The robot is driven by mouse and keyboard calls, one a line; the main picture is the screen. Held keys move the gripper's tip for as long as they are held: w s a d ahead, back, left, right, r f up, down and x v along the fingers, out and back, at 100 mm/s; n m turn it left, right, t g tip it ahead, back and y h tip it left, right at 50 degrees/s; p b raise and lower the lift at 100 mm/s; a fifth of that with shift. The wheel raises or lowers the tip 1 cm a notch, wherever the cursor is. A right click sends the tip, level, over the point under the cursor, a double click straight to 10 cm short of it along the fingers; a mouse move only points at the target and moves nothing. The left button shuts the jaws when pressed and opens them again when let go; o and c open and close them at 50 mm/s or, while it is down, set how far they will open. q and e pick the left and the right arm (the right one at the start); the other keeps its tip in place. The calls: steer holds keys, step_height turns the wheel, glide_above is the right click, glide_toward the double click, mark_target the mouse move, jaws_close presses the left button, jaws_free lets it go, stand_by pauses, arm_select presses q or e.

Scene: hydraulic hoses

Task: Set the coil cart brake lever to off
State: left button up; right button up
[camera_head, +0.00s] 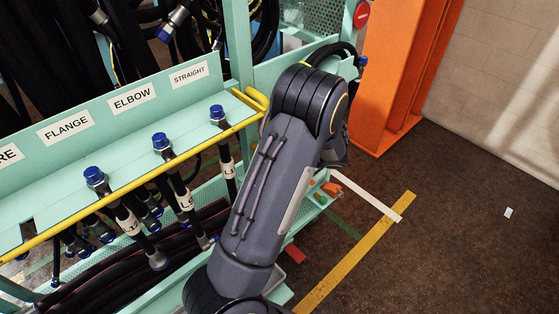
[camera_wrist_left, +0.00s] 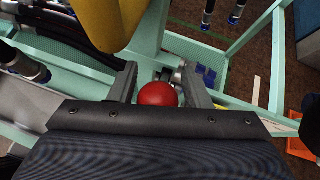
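In the left wrist view, a round red knob (camera_wrist_left: 158,94) shows between the two grey fingers of my left gripper (camera_wrist_left: 160,76). I take it as the knob of the brake lever; its shaft is mostly hidden. The fingers are spread, one on each side of the knob, with a narrow gap visible beside it. I cannot tell the exact depth of the knob between them. In the head view, a dark grey arm of mine covers the middle, and no gripper fingers or knob show there. My right gripper is not in view. The pale green cart frame (camera_head: 243,50) stands at the left.
A yellow rail (camera_head: 140,185) runs along the hose rack, with labelled hoses with blue caps (camera_head: 162,141) beside it. The yellow part (camera_wrist_left: 110,22) is close above the left gripper. An orange post (camera_head: 395,75) stands behind. The dark floor at the right is mostly clear.

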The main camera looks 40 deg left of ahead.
arm_select(q)
steer(key=shift+o, duration=0.6)
steer(key=shift+f, duration=0.1)
steer(key=shift+d, duration=0.1)
